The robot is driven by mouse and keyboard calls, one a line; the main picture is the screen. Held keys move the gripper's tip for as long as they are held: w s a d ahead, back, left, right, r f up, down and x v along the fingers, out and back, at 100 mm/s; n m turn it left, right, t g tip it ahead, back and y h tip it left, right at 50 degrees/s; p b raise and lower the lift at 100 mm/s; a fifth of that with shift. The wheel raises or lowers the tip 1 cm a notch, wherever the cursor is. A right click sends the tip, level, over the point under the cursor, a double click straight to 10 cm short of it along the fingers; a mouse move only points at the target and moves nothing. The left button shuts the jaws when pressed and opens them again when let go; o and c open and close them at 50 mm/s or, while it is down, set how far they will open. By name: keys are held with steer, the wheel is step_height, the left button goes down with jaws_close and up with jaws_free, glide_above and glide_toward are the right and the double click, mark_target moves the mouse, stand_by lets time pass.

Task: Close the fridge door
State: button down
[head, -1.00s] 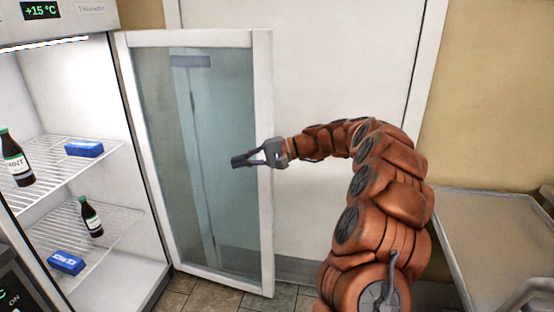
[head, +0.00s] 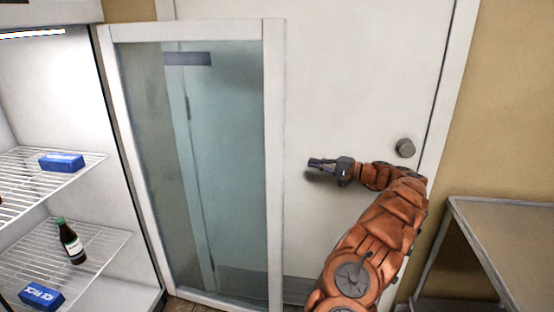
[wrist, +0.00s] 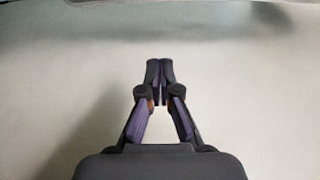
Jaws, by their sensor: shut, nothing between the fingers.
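The fridge door (head: 274,150) is a glass pane in a white frame in the head view. It stands wide open, hinged at the fridge's right side. The fridge (head: 130,180) is at the left with its lit inside exposed. My gripper (head: 312,163) is shut and empty, to the right of the door's free edge and apart from it in the picture. Its fingers point left. In the wrist view the shut fingertips (wrist: 160,66) show against a plain pale surface. How far the gripper is in depth from the door I cannot tell.
Wire shelves (head: 100,238) in the fridge hold blue ice packs (head: 62,162) and a dark bottle (head: 71,242). Behind the glass door is a white room door with a round knob (head: 405,148). A metal table (head: 500,225) stands at the right.

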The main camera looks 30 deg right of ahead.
steer(key=x, duration=1)
steer(key=shift+w+p, duration=0.1)
steer(key=shift+p, duration=0.25)
steer(key=shift+a, duration=0.25)
steer(key=shift+s+a+f, duration=0.1)
steer(key=shift+s+a, duration=0.4)
steer(key=shift+s, duration=0.25)
steer(key=shift+s+a, duration=0.5)
steer(key=shift+s, duration=0.25)
steer(key=shift+s+a, duration=0.1)
steer(key=shift+a, duration=0.05)
